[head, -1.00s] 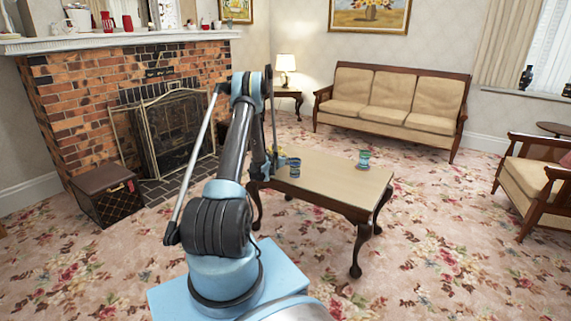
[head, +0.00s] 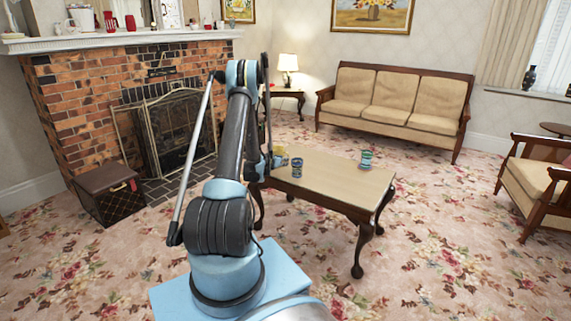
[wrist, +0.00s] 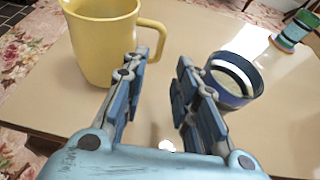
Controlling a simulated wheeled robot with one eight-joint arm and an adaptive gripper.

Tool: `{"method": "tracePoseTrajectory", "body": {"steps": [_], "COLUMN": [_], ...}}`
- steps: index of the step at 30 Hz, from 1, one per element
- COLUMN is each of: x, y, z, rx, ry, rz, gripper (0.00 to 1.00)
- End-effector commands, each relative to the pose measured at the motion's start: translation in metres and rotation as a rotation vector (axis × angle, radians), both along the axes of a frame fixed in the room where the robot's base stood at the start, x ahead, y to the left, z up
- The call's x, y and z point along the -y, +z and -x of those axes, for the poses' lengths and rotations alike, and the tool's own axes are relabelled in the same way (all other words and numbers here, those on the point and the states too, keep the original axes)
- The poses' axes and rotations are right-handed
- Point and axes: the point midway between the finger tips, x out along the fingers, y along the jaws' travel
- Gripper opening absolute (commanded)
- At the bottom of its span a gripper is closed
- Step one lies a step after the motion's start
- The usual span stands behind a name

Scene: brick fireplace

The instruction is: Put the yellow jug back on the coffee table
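The yellow jug (wrist: 103,40) stands upright on the coffee table (wrist: 185,45) in the wrist view, near the table's edge, with its handle pointing right. In the head view the jug (head: 279,151) shows only in part, beside my arm at the left end of the table (head: 335,177). My gripper (wrist: 160,62) is open, with a clear gap and nothing between its fingers. Its left finger is just in front of the jug, near the handle. I cannot tell whether it touches the jug. In the head view the gripper is mostly hidden by my arm.
A dark blue cup (wrist: 233,80) stands close by the right finger; it also shows in the head view (head: 297,167). A green and blue cup (head: 366,158) stands farther right on the table. The fireplace (head: 120,100) and a brown box (head: 108,195) are at left. Carpet is clear in front.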

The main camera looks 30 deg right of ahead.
Motion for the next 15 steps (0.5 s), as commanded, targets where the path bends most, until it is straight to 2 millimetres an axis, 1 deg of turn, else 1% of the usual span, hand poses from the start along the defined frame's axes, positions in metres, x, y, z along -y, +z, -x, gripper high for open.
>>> {"method": "tracePoseTrajectory", "body": {"steps": [1,6,10,15], "x": [-0.009,-0.029,-0.037,-0.041], "y": [0.004,0.013,0.017,0.019], "z": [0.004,0.014,0.018,0.019], "rx": [0.001,0.000,0.000,0.001], "ry": [0.002,0.002,0.001,-0.001], "rz": [0.000,0.000,0.000,-0.002], "gripper": [0.27,0.27,0.27,0.27]}}
